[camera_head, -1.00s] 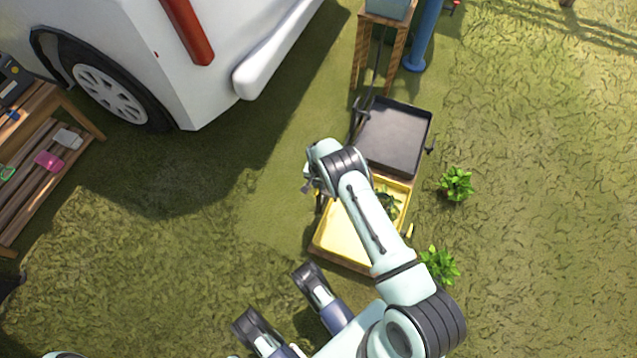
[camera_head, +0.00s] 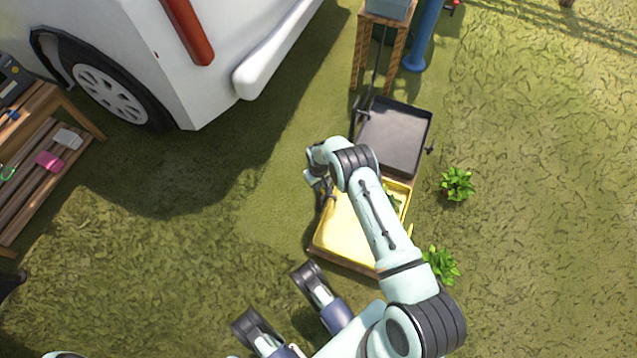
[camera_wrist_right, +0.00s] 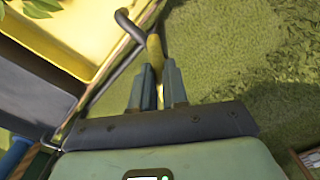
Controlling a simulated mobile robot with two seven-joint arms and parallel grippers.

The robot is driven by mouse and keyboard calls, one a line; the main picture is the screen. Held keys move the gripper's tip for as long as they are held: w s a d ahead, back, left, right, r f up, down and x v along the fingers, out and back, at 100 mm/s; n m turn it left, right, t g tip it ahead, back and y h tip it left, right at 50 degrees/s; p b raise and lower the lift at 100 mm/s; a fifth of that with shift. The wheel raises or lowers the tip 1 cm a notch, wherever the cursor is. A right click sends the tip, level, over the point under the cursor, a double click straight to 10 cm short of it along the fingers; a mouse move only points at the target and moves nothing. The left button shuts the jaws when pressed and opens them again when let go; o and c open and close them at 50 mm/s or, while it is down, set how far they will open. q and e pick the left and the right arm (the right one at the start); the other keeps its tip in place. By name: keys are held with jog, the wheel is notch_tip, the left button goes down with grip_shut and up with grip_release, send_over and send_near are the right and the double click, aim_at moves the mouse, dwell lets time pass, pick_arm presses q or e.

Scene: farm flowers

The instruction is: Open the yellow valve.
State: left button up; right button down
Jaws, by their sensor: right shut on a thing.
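A yellow valve handle (camera_wrist_right: 155,52) sits on a bent grey metal bar in the right wrist view. My right gripper (camera_wrist_right: 158,82) has its two fingers closed around it. In the head view my right gripper (camera_head: 323,190) is small and partly hidden by its own wrist, at the left edge of the yellow tray (camera_head: 335,238); I cannot make out the handle there. The tray also shows in the wrist view (camera_wrist_right: 75,30). My left gripper is not in view.
A dark grey tray (camera_head: 395,140) adjoins the yellow one. Leafy plants (camera_head: 457,184) stand on the grass to the right. A white vehicle (camera_head: 190,60) and a wooden shelf (camera_head: 45,150) are at the left. A blue post (camera_head: 420,40) stands behind.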

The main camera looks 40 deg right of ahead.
jog(key=n, duration=0.7)
dwell(0.6)
jog(key=c, duration=1.1)
grip_release()
jog(key=shift+c, duration=0.2)
pick_arm(q)
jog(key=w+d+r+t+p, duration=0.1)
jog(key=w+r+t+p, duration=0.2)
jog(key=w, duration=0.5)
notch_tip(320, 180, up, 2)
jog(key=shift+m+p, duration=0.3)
jog(key=shift+p, duration=0.3)
pick_arm(e)
notch_tip(320, 180, up, 14)
jog(key=shift+f, duration=0.25)
